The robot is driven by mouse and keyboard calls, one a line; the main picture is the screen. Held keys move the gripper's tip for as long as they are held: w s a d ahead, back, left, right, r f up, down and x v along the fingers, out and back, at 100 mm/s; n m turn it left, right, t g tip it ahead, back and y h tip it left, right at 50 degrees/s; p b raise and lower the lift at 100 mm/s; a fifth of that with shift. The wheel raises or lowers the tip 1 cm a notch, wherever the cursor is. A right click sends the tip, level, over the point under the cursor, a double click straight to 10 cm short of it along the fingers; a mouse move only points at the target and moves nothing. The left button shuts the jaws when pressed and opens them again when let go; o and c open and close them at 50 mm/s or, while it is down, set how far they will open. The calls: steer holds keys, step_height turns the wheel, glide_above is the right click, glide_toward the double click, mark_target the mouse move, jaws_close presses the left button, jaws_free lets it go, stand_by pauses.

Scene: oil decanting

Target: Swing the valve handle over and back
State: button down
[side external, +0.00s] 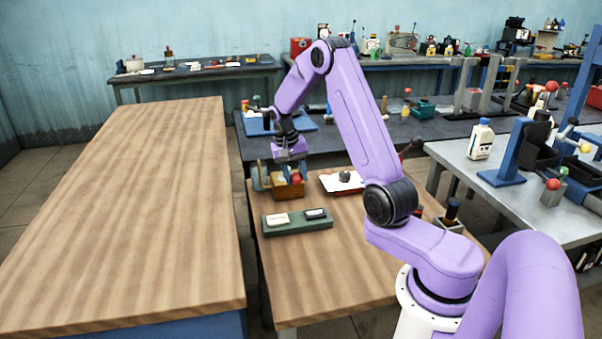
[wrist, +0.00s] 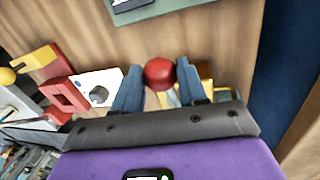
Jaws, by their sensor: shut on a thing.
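The valve handle's red ball knob (wrist: 158,73) sits between the two blue-grey fingers of my gripper (wrist: 159,80) in the wrist view. My gripper is shut on it. Yellow parts beneath the knob show partly behind the fingers. In the side view the red knob (side external: 296,179) shows at the front of a small brownish-yellow valve body (side external: 288,190) near the far left of the nearer wooden table. My gripper (side external: 288,168) comes down on it from above. The handle's lever is mostly hidden by the fingers, and its angle cannot be told.
A green tray (side external: 297,228) with a white and a black piece lies in front of the valve. A white plate with a grey knob (side external: 344,177) lies to its right. A large wooden table (side external: 130,210) stands left across a gap.

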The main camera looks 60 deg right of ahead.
steer(key=shift+w+a, duration=0.5)
steer(key=shift+w, duration=0.05)
steer(key=c, duration=0.6)
jaws_free()
steer(key=shift+c, duration=0.2)
steer(key=shift+r, duration=0.15)
step_height(320, 180, up, 17)
steer(key=w+a, duration=0.2)
steer(key=shift+w, duration=0.2)
